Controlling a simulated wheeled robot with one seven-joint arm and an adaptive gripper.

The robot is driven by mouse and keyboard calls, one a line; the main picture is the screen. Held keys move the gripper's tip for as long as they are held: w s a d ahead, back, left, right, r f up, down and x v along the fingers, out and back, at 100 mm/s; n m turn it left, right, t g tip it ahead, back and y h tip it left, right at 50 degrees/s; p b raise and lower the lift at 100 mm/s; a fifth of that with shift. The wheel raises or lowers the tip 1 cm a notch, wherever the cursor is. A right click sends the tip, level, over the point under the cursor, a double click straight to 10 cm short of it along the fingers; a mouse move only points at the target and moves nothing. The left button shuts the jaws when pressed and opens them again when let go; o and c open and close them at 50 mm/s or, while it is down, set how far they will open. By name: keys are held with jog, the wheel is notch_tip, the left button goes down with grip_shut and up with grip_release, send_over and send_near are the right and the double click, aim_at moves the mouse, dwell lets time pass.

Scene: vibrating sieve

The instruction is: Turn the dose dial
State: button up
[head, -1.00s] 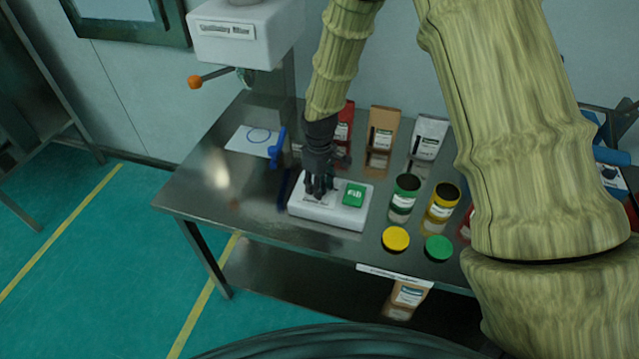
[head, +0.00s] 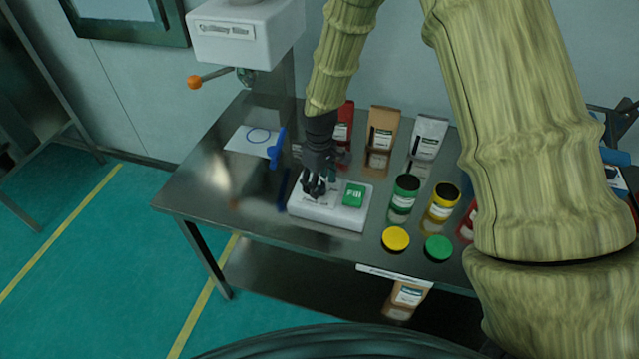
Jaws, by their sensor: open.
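A white dosing box (head: 328,216) sits on the metal table. A green square button marked "Fill" (head: 354,195) is on the right of its top. My gripper (head: 314,190) points down over the left part of the box top, left of the green button. Its dark fingers are open. The dose dial is not visible; the fingers cover that part of the top. I cannot tell whether the fingers touch anything there.
Open green (head: 404,199) and yellow (head: 441,208) jars stand right of the box, with a yellow lid (head: 396,239) and a green lid (head: 438,248) in front. Several bags stand behind. A white sheet (head: 250,140) and a blue item (head: 277,149) lie back left. The table's front left is clear.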

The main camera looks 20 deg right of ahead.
notch_tip(320, 180, up, 11)
dwell(0.4)
dwell(0.4)
